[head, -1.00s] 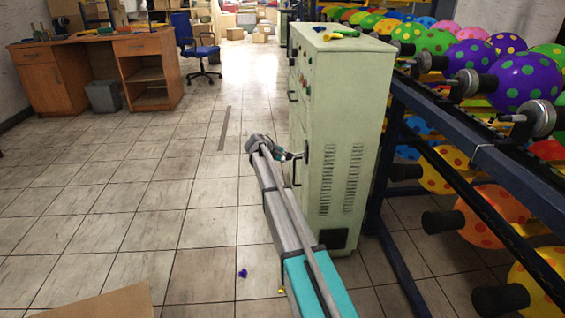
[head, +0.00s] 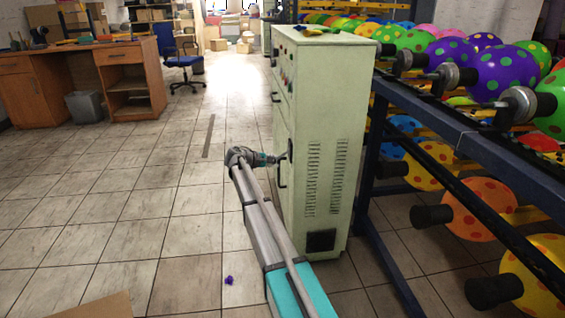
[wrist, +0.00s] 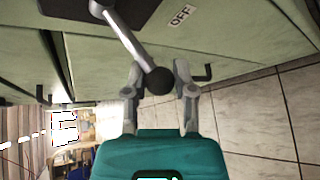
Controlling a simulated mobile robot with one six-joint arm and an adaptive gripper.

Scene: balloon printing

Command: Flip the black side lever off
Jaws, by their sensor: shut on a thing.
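The side lever is a grey metal rod (wrist: 125,38) with a black ball knob (wrist: 158,81), on a dark plate (wrist: 75,10) on the pale green cabinet (head: 345,100). In the wrist view the rod slants down and right, and its knob sits between the two fingers of my gripper (wrist: 160,72). My gripper is shut on the lever near its knob. In the head view my gripper (head: 284,158) is against the cabinet's left face, and the lever is too small to make out clearly.
Black handles (head: 283,170) stick out from the cabinet's face. A blue rack (head: 440,110) with dotted balloons stands close on the right. A wooden desk (head: 85,75) and blue chair (head: 180,62) stand back left. The tiled floor left of the cabinet is mostly clear.

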